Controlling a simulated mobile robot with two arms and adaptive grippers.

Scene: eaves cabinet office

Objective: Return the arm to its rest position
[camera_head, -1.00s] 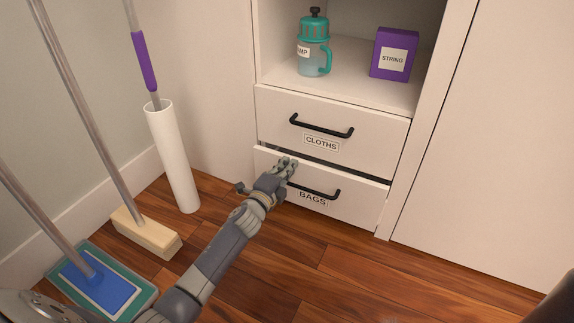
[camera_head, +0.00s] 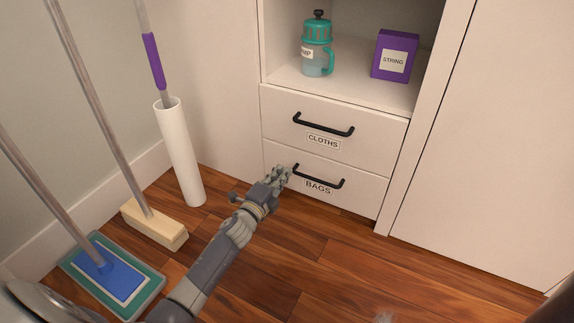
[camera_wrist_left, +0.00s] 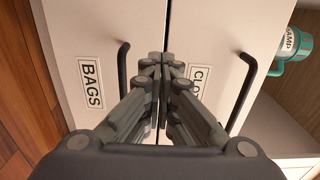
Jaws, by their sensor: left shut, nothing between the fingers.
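My left gripper (camera_head: 281,174) is shut and empty in the head view, in front of the left part of the BAGS drawer (camera_head: 355,187), by the left end of its black handle. I cannot tell whether the fingertips touch the drawer front. In the left wrist view the shut fingers (camera_wrist_left: 163,60) point at the seam between the BAGS drawer (camera_wrist_left: 88,35) and the CLOTHS drawer (camera_wrist_left: 208,30). Both drawers look closed, their fronts flush with the cabinet. My right gripper is not in view.
A teal pump bottle (camera_head: 317,55) and a purple STRING box (camera_head: 396,45) stand on the shelf above. At the left are a white tube (camera_head: 180,150) holding a purple-gripped pole, a broom (camera_head: 155,225) and a flat mop (camera_head: 112,277). Wooden floor right of my arm is clear.

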